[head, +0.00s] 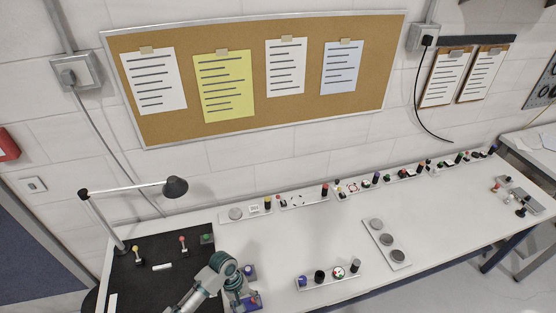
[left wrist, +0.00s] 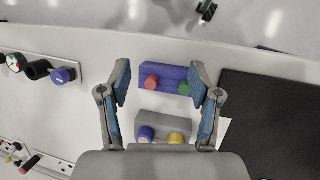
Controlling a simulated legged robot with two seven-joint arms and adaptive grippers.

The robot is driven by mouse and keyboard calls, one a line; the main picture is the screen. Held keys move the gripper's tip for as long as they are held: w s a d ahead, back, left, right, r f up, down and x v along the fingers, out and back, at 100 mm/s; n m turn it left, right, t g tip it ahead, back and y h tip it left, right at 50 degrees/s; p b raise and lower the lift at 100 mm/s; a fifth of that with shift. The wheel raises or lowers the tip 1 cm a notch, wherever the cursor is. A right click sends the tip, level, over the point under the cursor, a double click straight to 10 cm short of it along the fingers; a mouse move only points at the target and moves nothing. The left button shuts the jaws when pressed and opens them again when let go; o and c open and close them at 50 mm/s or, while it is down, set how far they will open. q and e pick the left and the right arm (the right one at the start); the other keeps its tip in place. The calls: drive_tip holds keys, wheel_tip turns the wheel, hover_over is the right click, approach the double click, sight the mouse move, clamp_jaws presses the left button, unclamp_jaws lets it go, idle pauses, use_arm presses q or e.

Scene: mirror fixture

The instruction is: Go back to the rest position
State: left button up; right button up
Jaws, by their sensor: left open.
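My left gripper (head: 237,295) is over the near edge of the white bench (head: 280,255), beside the black mat. In the left wrist view the left gripper (left wrist: 160,78) is open, its two blue-padded fingers spread wide with nothing held. A blue box (left wrist: 166,72) with a red and a green button lies between and just beyond the fingertips; I cannot tell whether they touch it. A grey box (left wrist: 163,124) with a blue and a yellow knob lies between the finger bases in that view. My right gripper is not in view.
The black mat (head: 150,285) holds a desk lamp (head: 175,187) and small levers. A panel strip (head: 330,276) with knobs and a plate with round discs (head: 386,242) lie to the right. Several control panels line the wall. Bare bench shows between them.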

use_arm(q)
drive_tip(key=s+d+f+m+t, duration=0.2)
drive_tip(key=s+m+t, duration=0.15)
drive_tip(key=s, duration=0.45)
drive_tip(key=s+a+r+m+t+y, duration=0.2)
drive_tip(key=s+a+r+t+y, duration=0.15)
drive_tip(key=s+a, duration=0.8)
wheel_tip(320, 180, down, 31)
drive_tip(key=a+g+b, duration=0.1)
drive_tip(key=g+b, duration=0.1)
drive_tip(key=b, duration=0.3)
drive_tip(key=s+a+f+g+b, duration=0.1)
drive_tip(key=s+a+f+b, duration=0.2)
drive_tip(key=s+f, duration=1.5)
drive_tip(key=shift+a+f+g, duration=0.2)
drive_tip(key=shift+f+g, duration=0.1)
drive_tip(key=shift+f, duration=0.3)
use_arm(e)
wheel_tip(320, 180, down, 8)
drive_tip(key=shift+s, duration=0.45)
